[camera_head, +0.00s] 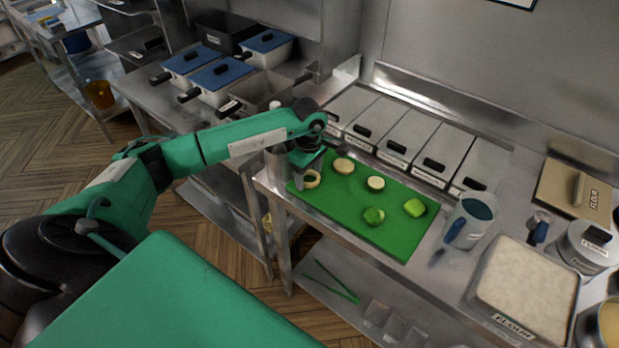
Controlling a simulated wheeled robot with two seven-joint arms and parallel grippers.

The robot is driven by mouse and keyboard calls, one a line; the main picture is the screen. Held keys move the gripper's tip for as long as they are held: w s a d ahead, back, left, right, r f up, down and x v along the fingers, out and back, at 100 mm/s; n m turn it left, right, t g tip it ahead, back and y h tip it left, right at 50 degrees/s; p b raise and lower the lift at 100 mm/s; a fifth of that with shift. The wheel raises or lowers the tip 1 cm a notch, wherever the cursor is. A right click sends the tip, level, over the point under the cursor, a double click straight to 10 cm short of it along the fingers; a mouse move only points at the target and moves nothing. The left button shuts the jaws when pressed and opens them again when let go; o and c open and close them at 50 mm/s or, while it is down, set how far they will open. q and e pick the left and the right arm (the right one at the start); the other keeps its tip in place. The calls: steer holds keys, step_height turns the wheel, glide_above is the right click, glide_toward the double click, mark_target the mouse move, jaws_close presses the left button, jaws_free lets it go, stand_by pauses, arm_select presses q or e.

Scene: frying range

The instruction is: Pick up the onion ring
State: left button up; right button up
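A pale ring-shaped slice (312,180), which looks like the onion ring, lies near the left corner of the green cutting board (345,196). My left gripper (313,171) comes down over that end of the board, beside and above the ring. Its fingers look spread apart, with one finger just left of the ring. Whether a finger touches the ring cannot be told. Two more pale round slices, one (344,165) near the gripper and one (376,183) farther right, lie on the board. My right gripper is not in view.
A metal jug (468,221) and a flour tray (527,287) stand to the right. Fryers (224,82) stand at the back left.

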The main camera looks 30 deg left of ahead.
arm_select(q)
steer(key=c, duration=0.4)
